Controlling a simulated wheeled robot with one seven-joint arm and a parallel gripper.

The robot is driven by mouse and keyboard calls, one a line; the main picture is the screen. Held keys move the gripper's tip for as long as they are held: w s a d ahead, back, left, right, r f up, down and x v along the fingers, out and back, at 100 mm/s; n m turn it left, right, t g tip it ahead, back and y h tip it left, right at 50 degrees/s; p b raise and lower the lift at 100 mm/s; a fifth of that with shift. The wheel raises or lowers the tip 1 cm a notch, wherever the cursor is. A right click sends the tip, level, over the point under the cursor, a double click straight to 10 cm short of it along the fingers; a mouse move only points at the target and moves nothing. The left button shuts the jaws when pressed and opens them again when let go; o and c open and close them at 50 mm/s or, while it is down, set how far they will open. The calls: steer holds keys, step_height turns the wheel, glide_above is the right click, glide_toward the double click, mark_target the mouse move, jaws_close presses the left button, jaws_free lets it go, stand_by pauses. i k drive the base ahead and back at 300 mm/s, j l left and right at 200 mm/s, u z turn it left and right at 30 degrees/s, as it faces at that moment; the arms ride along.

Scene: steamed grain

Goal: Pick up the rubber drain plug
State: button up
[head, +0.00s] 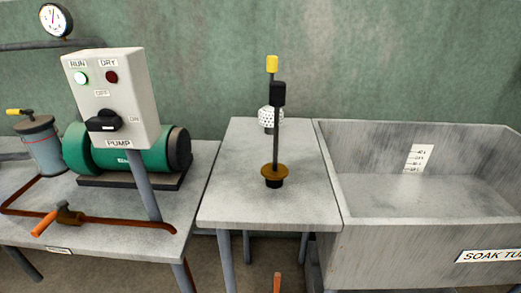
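What looks like the rubber drain plug (274,172) stands upright on the small grey table (222,212) between the pump table and the tub. It has a black grip on top, a thin dark rod, a brown disc and a short black base. Just behind it stands a similar tool with a yellow grip (272,63) and a white perforated head (264,116); the front rod partly covers it. My gripper is not in view.
The soak tub (390,224) adjoins the table's right side; its visible floor looks empty. At left, a pump control box (111,98) on a post, a green pump (150,158) and pipes crowd another table. An orange rod end (277,283) shows below.

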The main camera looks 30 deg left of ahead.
mark_target(275, 171)
steer(key=i+j+u, duration=0.15)
steer(key=j+u, duration=0.3)
steer(key=i+j+u, duration=0.25)
steer(key=u, duration=0.2)
